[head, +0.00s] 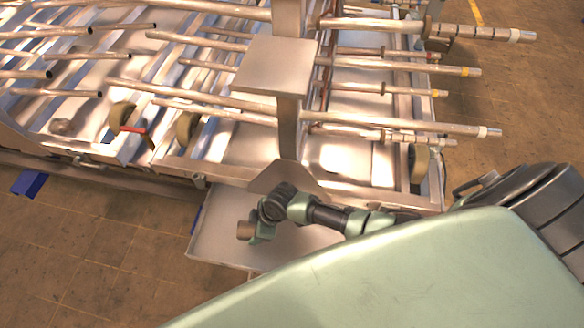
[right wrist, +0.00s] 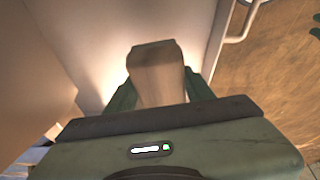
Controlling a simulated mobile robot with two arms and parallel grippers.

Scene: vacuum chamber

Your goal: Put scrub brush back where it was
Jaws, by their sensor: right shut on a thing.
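The scrub brush (right wrist: 157,74) shows in the right wrist view as a brown wooden-looking block. It sits between the two green fingers of my right gripper (right wrist: 160,92), which is shut on it. In the head view my right gripper (head: 254,230) is over a pale metal tray-like surface (head: 215,248), with the small brown end of the brush (head: 244,230) at its tip. I cannot tell whether the brush touches the surface below. Its bristles are hidden. My left gripper is in neither view.
A large metal frame with several long pipes (head: 400,90) fills the back. A square plate (head: 275,65) on an upright post stands just behind the gripper. A blue block (head: 28,183) lies on the brown tiled floor (head: 90,250) at left. A handle (right wrist: 240,25) shows in the wrist view.

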